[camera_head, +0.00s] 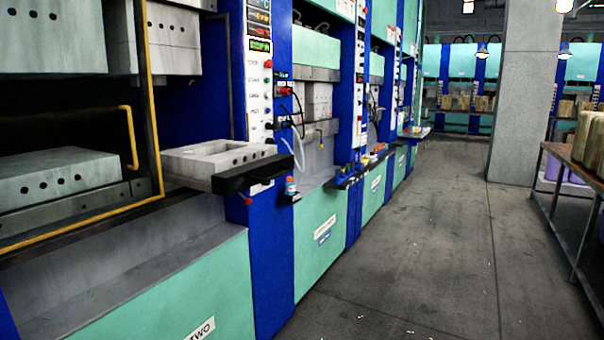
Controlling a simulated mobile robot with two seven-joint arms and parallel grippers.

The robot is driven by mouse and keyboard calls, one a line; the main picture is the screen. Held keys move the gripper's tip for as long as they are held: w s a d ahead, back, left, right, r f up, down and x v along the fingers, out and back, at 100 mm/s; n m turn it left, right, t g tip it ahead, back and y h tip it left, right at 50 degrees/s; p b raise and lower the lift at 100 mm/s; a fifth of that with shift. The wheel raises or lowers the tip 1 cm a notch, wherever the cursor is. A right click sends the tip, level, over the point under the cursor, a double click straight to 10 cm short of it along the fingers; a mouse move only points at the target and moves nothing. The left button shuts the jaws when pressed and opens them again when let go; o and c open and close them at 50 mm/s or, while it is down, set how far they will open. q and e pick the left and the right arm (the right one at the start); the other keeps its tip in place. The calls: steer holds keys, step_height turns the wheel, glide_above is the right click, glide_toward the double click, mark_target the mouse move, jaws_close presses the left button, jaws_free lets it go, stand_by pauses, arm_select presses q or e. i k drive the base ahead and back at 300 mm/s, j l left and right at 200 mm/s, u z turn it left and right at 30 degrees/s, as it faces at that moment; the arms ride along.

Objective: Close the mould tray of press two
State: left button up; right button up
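Press two is the near press on the left; a white label ending in "TWO" (201,329) is on its green lower panel (190,291). A pale grey mould tray (190,163) with a square opening in its top sticks out toward the aisle, beside the blue column. A black bar (258,172) runs along its outer end. A grey block with round holes (60,181) lies behind the yellow frame at the left. Neither of my grippers shows, and nothing is seen touching the tray.
More presses line the left side. The grey floor aisle (420,240) is clear. A concrete pillar (525,100) and a table with tan blocks (560,153) stand at the right.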

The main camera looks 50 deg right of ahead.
mark_target(226, 168)
steer(key=z, duration=1.25)
